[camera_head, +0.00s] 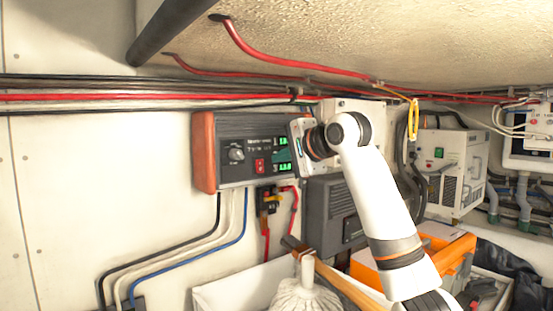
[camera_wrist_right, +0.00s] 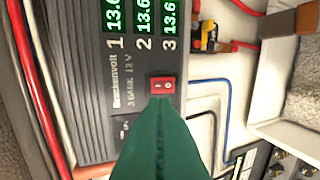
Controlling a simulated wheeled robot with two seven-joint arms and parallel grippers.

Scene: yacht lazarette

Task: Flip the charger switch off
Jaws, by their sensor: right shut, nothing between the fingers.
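The charger (camera_head: 228,137) is a dark ribbed box with an orange-red end cap, mounted on the wall. It also shows in the right wrist view (camera_wrist_right: 88,88), with lit green number displays (camera_wrist_right: 170,18). Its red rocker switch (camera_head: 260,166) sits on the front face beside the displays. In the right wrist view the switch (camera_wrist_right: 164,84) shows white marks; I cannot tell which side is pressed in. My right gripper (camera_head: 281,157) is shut and empty at the charger's face. Its green fingertips (camera_wrist_right: 163,101) overlap the switch's lower edge in the wrist view; I cannot tell if they touch.
Red and black cables (camera_head: 150,97) run along the wall above. A mop head (camera_head: 305,292), a wooden handle and an orange toolbox (camera_head: 448,250) stand below my right arm. A grey-white unit (camera_head: 450,170) is at right. The wall left of the charger is mostly clear.

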